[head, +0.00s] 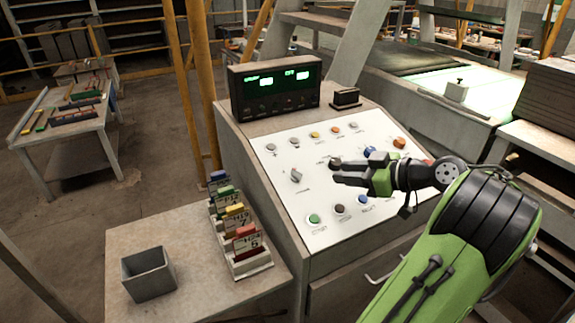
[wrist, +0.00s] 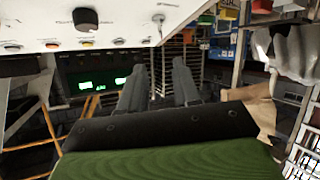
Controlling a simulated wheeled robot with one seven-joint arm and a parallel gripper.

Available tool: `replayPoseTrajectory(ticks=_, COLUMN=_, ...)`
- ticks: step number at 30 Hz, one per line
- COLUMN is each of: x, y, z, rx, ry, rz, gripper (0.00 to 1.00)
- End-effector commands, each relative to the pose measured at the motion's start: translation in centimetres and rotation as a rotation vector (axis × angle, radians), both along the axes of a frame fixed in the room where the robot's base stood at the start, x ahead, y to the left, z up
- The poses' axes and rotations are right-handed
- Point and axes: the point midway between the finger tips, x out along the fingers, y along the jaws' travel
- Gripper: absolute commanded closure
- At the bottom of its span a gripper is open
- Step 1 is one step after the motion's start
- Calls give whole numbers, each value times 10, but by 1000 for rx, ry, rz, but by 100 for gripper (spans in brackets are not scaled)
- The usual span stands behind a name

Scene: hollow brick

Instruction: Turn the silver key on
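The silver key (head: 296,175) stands out from the left part of the white control panel (head: 285,200). In the wrist view a silver key-like piece (wrist: 159,19) sits at the top centre, on the panel's surface, beyond the fingertips. My gripper (head: 335,171) reaches over the panel from the right and points left towards the key, with a gap between them. In the wrist view the two dark fingers of my gripper (wrist: 158,72) stand apart with nothing between them. How the key is turned is too small to tell.
A display box (head: 275,88) with green digits stands behind the panel. Coloured buttons surround the key, including a green one (head: 314,219); a black knob (wrist: 85,18) shows in the wrist view. Colour-tagged blocks (head: 240,240) and an open grey box (head: 148,273) stand on the left table.

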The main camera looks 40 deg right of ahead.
Motion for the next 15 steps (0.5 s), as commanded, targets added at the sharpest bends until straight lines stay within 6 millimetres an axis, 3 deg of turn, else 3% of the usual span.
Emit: replayPoseTrajectory(ticks=15, x=113, y=18, z=-48, rx=3, ry=3, rz=6, gripper=68)
